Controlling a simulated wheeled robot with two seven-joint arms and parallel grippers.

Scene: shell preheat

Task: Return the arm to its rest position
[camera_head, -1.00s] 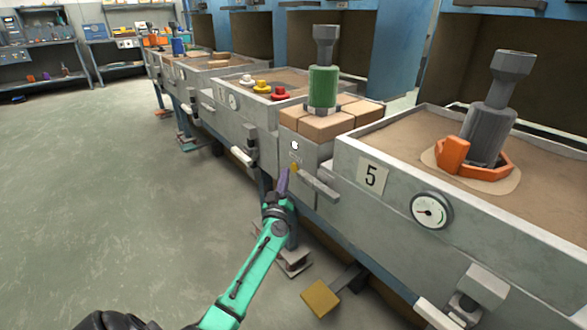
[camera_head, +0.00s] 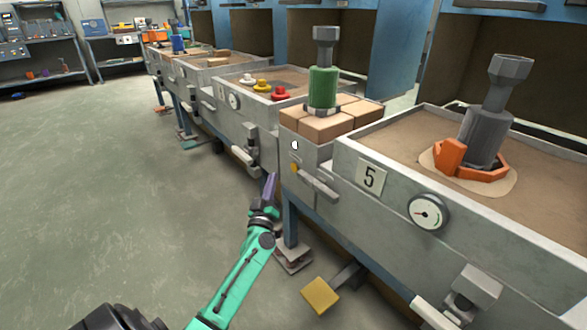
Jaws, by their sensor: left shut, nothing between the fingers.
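My left gripper (camera_head: 269,189) is at the end of my teal arm (camera_head: 240,272), which comes up from the bottom of the head view. Its purple fingers are shut and empty. It is in open air in front of the grey workstation, apart from the panel with the yellow button (camera_head: 294,168) and the lever handle (camera_head: 318,187) to its right. My right gripper is not in view.
The station marked 5 (camera_head: 369,180) has a gauge (camera_head: 428,212) and a sand bed with a grey tool in an orange holder (camera_head: 465,165). A green cylinder (camera_head: 323,88) stands on bricks (camera_head: 327,124). A yellow pedal (camera_head: 320,295) is low in front. Floor at left is clear.

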